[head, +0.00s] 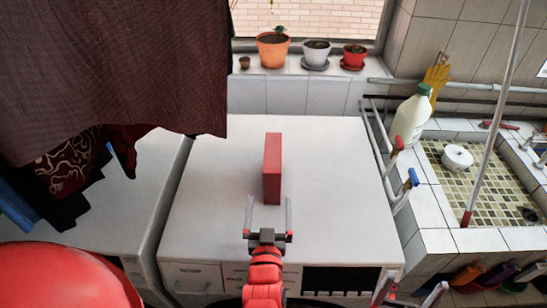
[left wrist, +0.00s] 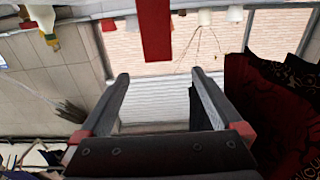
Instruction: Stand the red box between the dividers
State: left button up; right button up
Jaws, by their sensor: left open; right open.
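The red box (head: 272,168) stands upright on the white top near its middle. It also shows at the top of the left wrist view (left wrist: 155,28). My left gripper (head: 269,200) is open and empty on the near side of the box, its fingers pointing toward it. In the left wrist view both fingers of the left gripper (left wrist: 160,78) are spread, with the box beyond them. My right gripper (head: 411,287) shows partly at the bottom right edge, open, with nothing seen between its fingers. I cannot make out the dividers in either view.
The white top (head: 210,200) is clear around the box. A dark cloth (head: 120,60) hangs at the left. A bottle (head: 409,118) stands on the tiled sink edge at right, near pipes and coloured handles (head: 411,178). Flower pots (head: 315,55) line the back sill.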

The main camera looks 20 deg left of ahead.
pick_arm(q)
jog(key=w+b, duration=0.1)
jog(key=b, duration=0.5)
send_near(273, 155)
jog(key=shift+w+a+f, duration=0.15)
jog(key=shift+a+f, duration=0.2)
jog(key=shift+f, duration=0.25)
jog(key=p+x, duration=0.2)
jog(key=x, duration=0.1)
jog(key=shift+w+r, duration=0.1)
jog(key=shift+r, duration=0.25)
jog(key=shift+w+a+f, duration=0.1)
jog(key=shift+w+f, duration=0.05)
jog(key=shift+w, duration=0.55)
jog(key=p+x, duration=0.2)
jog(key=x, duration=0.1)
jog(key=shift+w, duration=0.35)
jog(key=shift+w+a+f+p, duration=0.15)
jog(key=shift+w+p, duration=0.15)
jog(key=shift+w, duration=0.35)
grip_shut()
